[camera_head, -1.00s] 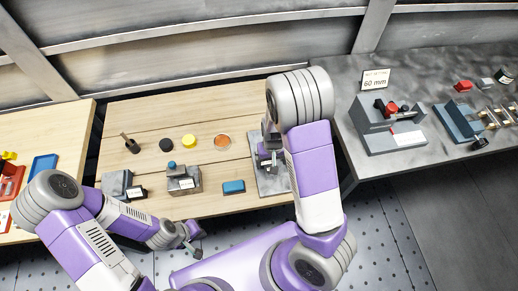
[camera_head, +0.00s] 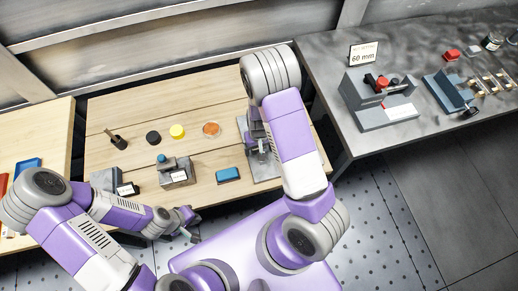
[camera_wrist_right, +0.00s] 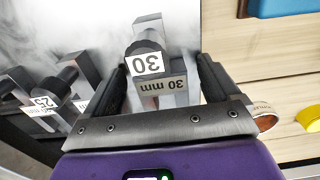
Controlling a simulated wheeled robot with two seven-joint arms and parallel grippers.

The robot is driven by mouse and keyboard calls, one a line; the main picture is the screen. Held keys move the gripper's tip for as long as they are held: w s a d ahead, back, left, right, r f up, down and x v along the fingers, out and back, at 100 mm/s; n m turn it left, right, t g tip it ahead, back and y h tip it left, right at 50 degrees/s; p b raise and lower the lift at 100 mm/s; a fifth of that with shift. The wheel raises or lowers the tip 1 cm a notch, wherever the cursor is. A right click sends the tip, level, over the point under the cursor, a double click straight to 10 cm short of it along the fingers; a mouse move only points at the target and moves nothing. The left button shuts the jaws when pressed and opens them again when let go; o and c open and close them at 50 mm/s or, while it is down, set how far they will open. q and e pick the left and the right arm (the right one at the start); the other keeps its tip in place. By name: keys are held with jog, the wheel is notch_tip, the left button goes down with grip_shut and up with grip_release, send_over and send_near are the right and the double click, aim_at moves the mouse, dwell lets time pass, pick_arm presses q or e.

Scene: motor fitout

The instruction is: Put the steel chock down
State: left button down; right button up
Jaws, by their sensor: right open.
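A grey steel block with a black round knob, tagged "30" and "30 mm" (camera_wrist_right: 168,83), stands between the two fingers of my right gripper (camera_wrist_right: 160,92) in the right wrist view. I take it for the steel chock. The fingers are apart, with gaps on both sides of it. In the head view my right arm hides most of this spot, at the steel plate (camera_head: 243,128) on the wooden bench's right end. My left gripper (camera_head: 189,225) hangs in front of the bench, away from the block; its jaw opening is too small to judge.
Similar knobbed pieces, one tagged 25 (camera_wrist_right: 43,103), stand beside the block. The wooden bench (camera_head: 215,100) holds a blue block (camera_head: 228,175), a grey fixture (camera_head: 178,178), and orange (camera_head: 211,129), yellow (camera_head: 177,131) and black discs (camera_head: 153,138). A "60 mm" sign (camera_head: 363,54) stands on the grey bench.

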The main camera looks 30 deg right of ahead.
jog(key=shift+c, duration=0.4)
grip_shut()
jog(key=shift+w+r, duration=0.1)
jog(key=shift+r, duration=0.05)
